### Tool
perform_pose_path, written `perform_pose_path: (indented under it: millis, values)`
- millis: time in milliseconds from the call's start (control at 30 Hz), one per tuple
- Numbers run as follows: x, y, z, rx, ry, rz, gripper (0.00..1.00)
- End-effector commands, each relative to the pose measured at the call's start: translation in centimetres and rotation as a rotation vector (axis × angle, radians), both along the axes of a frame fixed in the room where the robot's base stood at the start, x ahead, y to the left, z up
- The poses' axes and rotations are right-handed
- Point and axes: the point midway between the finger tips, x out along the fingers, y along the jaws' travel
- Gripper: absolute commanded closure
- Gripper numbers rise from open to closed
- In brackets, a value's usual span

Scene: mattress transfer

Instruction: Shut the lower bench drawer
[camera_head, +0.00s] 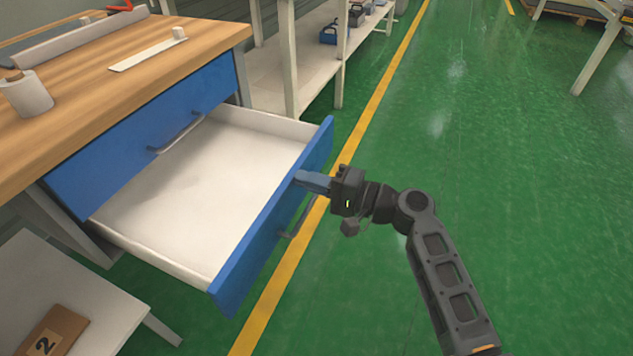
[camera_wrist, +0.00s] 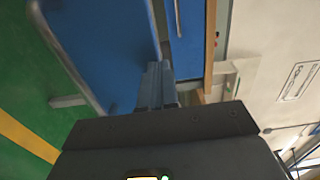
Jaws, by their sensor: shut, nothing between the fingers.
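The lower bench drawer (camera_head: 190,197) is pulled far out of the workbench. It has a blue front (camera_head: 275,225), pale inner walls and an empty floor. Its grey bar handle (camera_head: 300,216) is on the outer face of the front. My gripper (camera_head: 300,177) is shut and empty, with its fingertips at the upper part of the drawer front's outer side, above the handle. In the wrist view the shut fingers (camera_wrist: 156,75) reach the edge of the blue drawer front (camera_wrist: 105,45). I cannot tell whether they touch it.
The upper blue drawer (camera_head: 150,140) is shut beneath the wooden bench top (camera_head: 100,85). A low white table (camera_head: 60,290) with a numbered brown board (camera_head: 55,333) stands at lower left. White shelving (camera_head: 290,60) stands behind.

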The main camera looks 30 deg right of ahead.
Motion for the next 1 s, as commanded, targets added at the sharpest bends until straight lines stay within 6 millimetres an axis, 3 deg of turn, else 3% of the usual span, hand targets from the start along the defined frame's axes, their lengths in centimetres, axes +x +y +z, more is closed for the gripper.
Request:
perform_pose_path:
  millis: [267,467,667,1000]
  values:
    - [0.1,0.0,0.0,0.0,0.0,0.001,1.0]
    - [1.4,1.1,-0.1,-0.002,-0.003,0.004,1.0]
    - [5.3,4.0,-0.3,-0.002,-0.004,0.007,1.0]
    - [14.6,10.9,-0.5,-0.001,-0.005,0.006,1.0]
